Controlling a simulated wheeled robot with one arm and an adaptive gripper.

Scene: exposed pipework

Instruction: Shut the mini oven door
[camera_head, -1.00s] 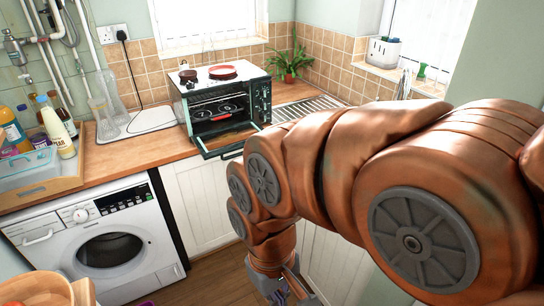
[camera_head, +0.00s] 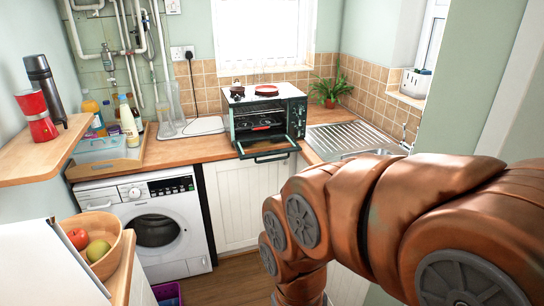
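The mini oven (camera_head: 243,120) stands on the wooden counter in the corner, beside the sink. Its door (camera_head: 268,149) is open, folded down towards the front with its handle edge at the counter's front. A red pan (camera_head: 267,90) and a small pot sit on the oven's top. My copper-coloured arm fills the lower right, and its lower end runs out of the bottom edge. My gripper is out of the picture, below the frame, apart from the oven door.
A metal sink drainer (camera_head: 345,136) is right of the oven. A potted plant (camera_head: 328,90) stands behind it. A washing machine (camera_head: 150,228) is under the counter. A bottle tray (camera_head: 108,165) and a fruit bowl (camera_head: 98,246) are on the left. A shelf holds a red grinder (camera_head: 37,117).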

